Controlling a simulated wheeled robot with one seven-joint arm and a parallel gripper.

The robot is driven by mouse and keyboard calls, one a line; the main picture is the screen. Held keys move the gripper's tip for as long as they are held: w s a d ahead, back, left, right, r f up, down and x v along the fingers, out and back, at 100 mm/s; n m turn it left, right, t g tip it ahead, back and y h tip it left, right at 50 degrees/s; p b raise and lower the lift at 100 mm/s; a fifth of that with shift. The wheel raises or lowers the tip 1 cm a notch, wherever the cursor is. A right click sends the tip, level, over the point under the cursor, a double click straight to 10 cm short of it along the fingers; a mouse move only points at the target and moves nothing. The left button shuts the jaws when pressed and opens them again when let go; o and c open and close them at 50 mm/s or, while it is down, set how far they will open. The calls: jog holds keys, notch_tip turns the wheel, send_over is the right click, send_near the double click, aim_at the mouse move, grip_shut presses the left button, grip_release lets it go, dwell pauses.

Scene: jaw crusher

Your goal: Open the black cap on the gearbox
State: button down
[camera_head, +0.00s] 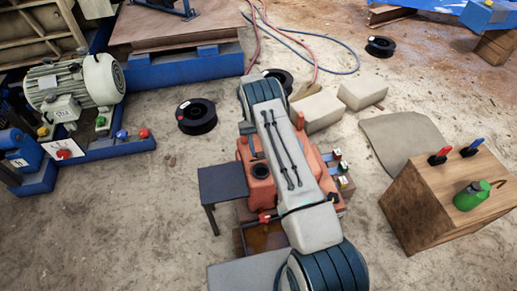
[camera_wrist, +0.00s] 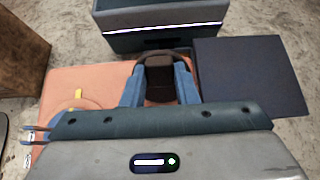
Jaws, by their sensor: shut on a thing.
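The orange gearbox (camera_head: 262,195) stands in the middle of the head view, partly covered by my arm. Its orange top (camera_wrist: 100,85) also shows in the wrist view. In the wrist view, my gripper (camera_wrist: 160,88) has its two blue fingers on either side of a dark block-like piece, the black cap (camera_wrist: 159,75), and is shut on it. The cap is over the gearbox; whether it is lifted or seated cannot be told. My gripper is hidden behind my arm in the head view. A dark round fitting (camera_head: 260,171) shows on the gearbox left of my arm.
A dark grey table (camera_head: 222,183) stands close left of the gearbox; its top (camera_wrist: 250,75) is at right in the wrist view. A wooden crate (camera_head: 430,205) with a green bottle (camera_head: 470,196) stands right. Blocks (camera_head: 362,92) and black spools (camera_head: 196,116) lie behind.

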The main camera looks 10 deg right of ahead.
jog(key=shift+d, duration=0.1)
jog(key=c, duration=1.1)
grip_release()
jog(key=s+d+r+p, duration=0.1)
jog(key=s+d+r, duration=0.1)
jog(key=d+r, duration=0.1)
jog(key=s+d+r+p, duration=0.2)
jog(key=d+r, duration=0.1)
jog(key=r, duration=0.1)
jog(key=s+d+r+p, duration=0.2)
jog(key=d+r, duration=0.2)
